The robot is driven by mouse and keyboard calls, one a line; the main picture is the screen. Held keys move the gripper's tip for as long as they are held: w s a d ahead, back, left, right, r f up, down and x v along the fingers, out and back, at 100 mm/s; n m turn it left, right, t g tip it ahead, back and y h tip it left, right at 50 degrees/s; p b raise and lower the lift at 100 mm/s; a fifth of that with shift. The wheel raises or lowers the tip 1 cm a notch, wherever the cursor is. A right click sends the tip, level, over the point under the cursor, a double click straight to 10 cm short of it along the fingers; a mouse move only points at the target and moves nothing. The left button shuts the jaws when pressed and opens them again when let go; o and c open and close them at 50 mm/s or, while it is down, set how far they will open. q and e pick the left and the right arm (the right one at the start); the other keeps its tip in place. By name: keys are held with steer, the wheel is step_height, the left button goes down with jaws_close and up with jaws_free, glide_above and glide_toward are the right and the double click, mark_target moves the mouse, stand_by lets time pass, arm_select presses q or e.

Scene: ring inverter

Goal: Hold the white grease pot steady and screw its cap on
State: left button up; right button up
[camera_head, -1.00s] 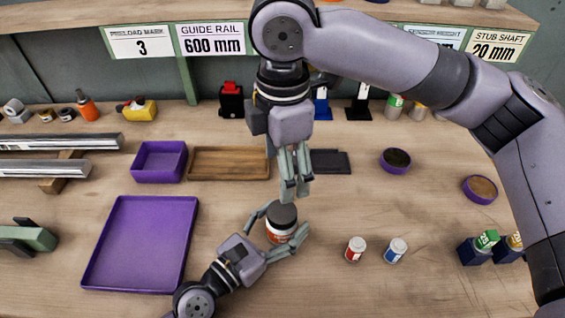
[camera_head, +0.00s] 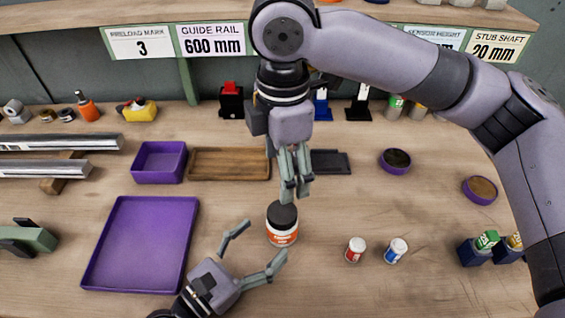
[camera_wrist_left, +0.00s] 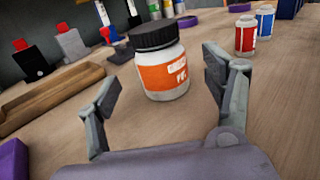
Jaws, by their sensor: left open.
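The white grease pot (camera_head: 283,231) stands upright on the bench in the head view, with an orange label. Its black cap (camera_head: 282,215) sits on top; I cannot tell how tight it is. In the left wrist view the pot (camera_wrist_left: 163,77) and cap (camera_wrist_left: 153,36) stand just beyond the fingertips. My left gripper (camera_head: 256,245) is open and empty, on the near left side of the pot and apart from it. My right gripper (camera_head: 296,194) points down above and behind the pot, its fingers close together; whether anything is between them I cannot make out.
A purple tray (camera_head: 188,245) lies left of my left gripper. A red-labelled jar (camera_head: 355,249) and a blue-labelled jar (camera_head: 396,250) stand right of the pot. A wooden tray (camera_head: 229,164) and purple bin (camera_head: 159,162) lie behind. Bench between pot and jars is clear.

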arm_select(q)
steer(key=shift+v, duration=2.7)
steer(key=shift+s, duration=0.1)
